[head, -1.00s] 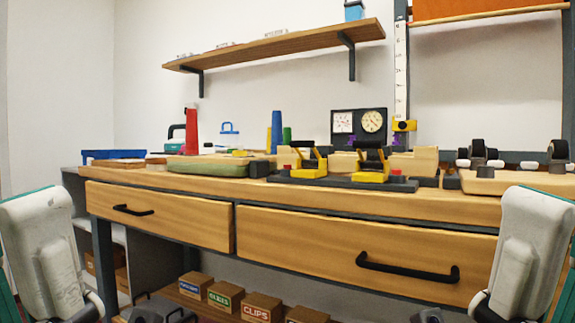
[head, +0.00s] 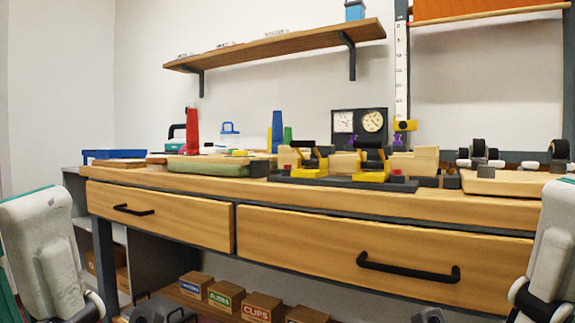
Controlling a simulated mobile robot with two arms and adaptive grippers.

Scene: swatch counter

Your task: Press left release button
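A dark fixture base (head: 330,182) lies on the workbench with two yellow clamps with black tops, the left clamp (head: 307,170) and the right clamp (head: 371,172). A small red button (head: 286,168) shows at the left clamp's left side, and another small red button (head: 397,172) shows right of the right clamp. My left gripper (head: 160,312) is at the bottom edge, well below and left of the fixture. My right gripper (head: 430,316) is at the bottom edge, below and right of it. Both are cut off, and their finger opening cannot be made out.
The bench front has two drawers with black handles (head: 408,268). A red cone (head: 192,131), a blue cone (head: 277,130) and a green pad (head: 208,169) stand or lie left of the fixture. Wooden blocks (head: 415,162) sit behind it. Labelled boxes (head: 226,297) are on the low shelf.

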